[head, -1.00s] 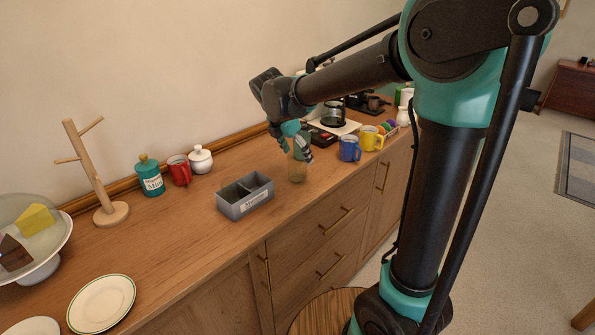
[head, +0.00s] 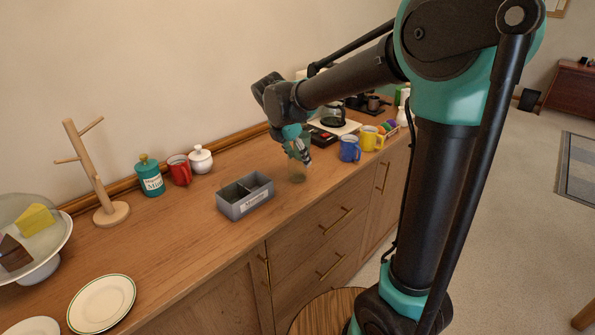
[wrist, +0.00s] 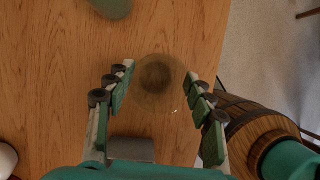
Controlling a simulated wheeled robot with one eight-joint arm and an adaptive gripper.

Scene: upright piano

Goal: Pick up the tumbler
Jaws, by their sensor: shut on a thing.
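The tumbler (head: 298,173) is a clear, brownish glass standing upright on the wooden sideboard, near its front edge. In the wrist view I look down on its round rim (wrist: 157,82). My gripper (head: 299,151) is above and around its upper part, with fingers pointing down. In the wrist view the fingers of my gripper (wrist: 158,74) lie on either side of the glass, shut on it. The fingers hide part of its upper wall in the head view. I see no gap between the tumbler's base and the wood.
A grey divided box (head: 246,197) stands left of the tumbler. A blue mug (head: 349,149) and a yellow mug (head: 371,139) stand to its right. The sideboard's front edge is close. A round wooden top (head: 325,312) sits below.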

